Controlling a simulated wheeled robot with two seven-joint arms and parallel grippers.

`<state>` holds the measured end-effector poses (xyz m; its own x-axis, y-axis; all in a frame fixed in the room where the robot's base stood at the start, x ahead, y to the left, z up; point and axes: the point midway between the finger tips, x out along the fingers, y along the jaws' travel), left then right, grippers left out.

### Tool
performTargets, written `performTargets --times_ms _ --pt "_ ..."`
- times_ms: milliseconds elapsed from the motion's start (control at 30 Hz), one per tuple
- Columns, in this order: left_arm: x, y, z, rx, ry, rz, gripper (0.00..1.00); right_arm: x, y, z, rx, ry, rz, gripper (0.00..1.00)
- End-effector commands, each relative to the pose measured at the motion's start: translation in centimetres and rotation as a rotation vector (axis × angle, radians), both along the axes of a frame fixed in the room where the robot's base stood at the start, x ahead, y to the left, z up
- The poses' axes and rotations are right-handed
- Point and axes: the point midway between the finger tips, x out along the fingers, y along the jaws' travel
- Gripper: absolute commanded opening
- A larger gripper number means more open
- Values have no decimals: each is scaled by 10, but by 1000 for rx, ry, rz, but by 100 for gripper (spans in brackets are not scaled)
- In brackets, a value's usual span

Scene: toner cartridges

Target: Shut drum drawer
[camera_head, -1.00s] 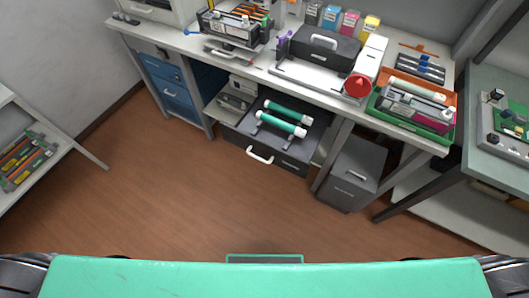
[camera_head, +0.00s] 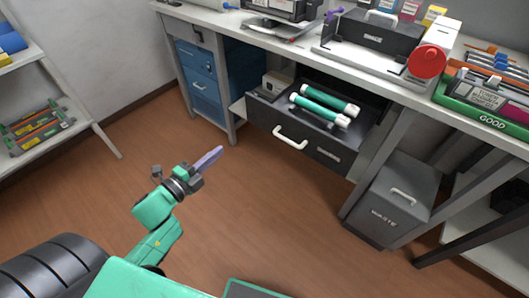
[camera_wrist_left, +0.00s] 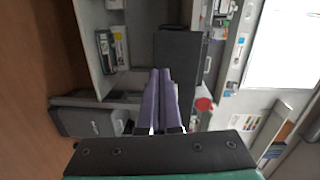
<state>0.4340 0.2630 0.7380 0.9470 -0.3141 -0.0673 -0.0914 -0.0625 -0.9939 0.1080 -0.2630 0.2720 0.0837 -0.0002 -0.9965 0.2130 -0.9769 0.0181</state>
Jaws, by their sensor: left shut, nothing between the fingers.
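The drum drawer (camera_head: 318,150) stands pulled out under the workbench in the head view. Its dark front carries a white handle (camera_head: 290,138). Two green drums with white ends (camera_head: 329,99) lie inside it. My left gripper (camera_head: 208,158) is to the left of and below the drawer front in the picture, apart from it. Its purple fingers are together and empty, and they also show shut in the left wrist view (camera_wrist_left: 161,98). I cannot tell the drawer for certain in the wrist view. My right gripper is not in view.
A grey waste bin (camera_head: 388,203) stands on the floor right of the drawer. A blue cabinet (camera_head: 199,82) is at its left. The workbench (camera_head: 290,45) above holds a device with a red knob (camera_head: 427,65) and a green tray (camera_head: 481,113). The brown floor before the drawer is clear.

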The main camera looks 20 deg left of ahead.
Motion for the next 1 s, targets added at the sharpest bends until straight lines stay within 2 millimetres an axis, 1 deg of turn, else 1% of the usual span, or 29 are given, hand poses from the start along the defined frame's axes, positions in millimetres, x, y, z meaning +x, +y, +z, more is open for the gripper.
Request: performTargets --times_ms 33,100,200,267,367,700,833,1000 --pt "-1 -10 6 36 -54 -37 0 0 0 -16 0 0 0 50" --pt "-1 -18 22 64 -96 -64 0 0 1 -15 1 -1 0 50" --pt "6 -22 29 67 -103 -66 0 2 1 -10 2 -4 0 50" --pt "15 -24 30 65 -103 -66 0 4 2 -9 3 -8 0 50" --pt "34 -32 30 63 -102 -64 0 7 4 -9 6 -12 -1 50" --pt "103 -59 29 62 -100 -62 0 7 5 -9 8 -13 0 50" --pt "121 -66 28 60 -96 -61 0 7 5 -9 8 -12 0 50" --pt "128 -69 27 61 -94 -62 0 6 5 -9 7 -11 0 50"
